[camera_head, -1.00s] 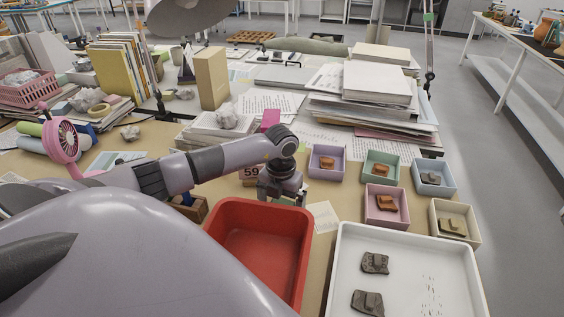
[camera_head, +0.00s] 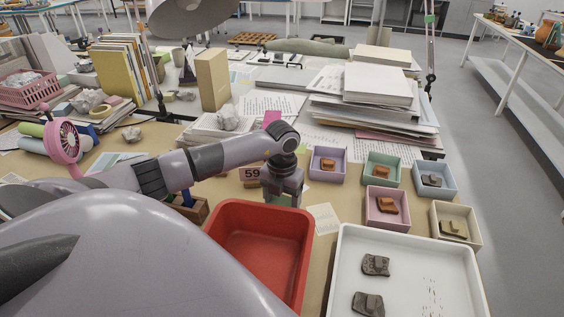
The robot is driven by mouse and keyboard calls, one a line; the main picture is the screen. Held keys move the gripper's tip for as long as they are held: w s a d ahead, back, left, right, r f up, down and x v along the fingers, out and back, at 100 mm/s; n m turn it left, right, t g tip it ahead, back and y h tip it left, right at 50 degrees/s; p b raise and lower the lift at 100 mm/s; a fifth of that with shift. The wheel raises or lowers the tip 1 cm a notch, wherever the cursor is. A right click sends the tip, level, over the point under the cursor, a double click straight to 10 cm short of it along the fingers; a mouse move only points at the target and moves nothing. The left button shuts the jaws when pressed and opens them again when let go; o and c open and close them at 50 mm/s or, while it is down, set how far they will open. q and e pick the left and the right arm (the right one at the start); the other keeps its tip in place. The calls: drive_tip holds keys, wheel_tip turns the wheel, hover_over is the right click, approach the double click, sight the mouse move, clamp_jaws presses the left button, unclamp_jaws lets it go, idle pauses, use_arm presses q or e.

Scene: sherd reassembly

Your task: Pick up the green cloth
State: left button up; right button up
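My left gripper (camera_head: 284,199) points down just behind the red tray (camera_head: 225,210), beside the small "59" sign (camera_head: 250,173). A small greenish patch shows at its fingertips. It may be the green cloth, but the gripper hides most of that spot. I cannot tell whether the fingers are open or shut on it. No clearly separate green cloth shows elsewhere on the table. My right gripper is not in view.
Small coloured boxes with sherds, such as the lilac box (camera_head: 327,165) and the green box (camera_head: 381,169), stand to the right. A white tray (camera_head: 345,240) with two dark sherds is in front. Paper stacks (camera_head: 375,110) stand behind.

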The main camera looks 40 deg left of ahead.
sight(282, 203)
use_arm(q)
wheel_tip(282, 203, up, 18)
drive_tip(key=shift+r, duration=0.15)
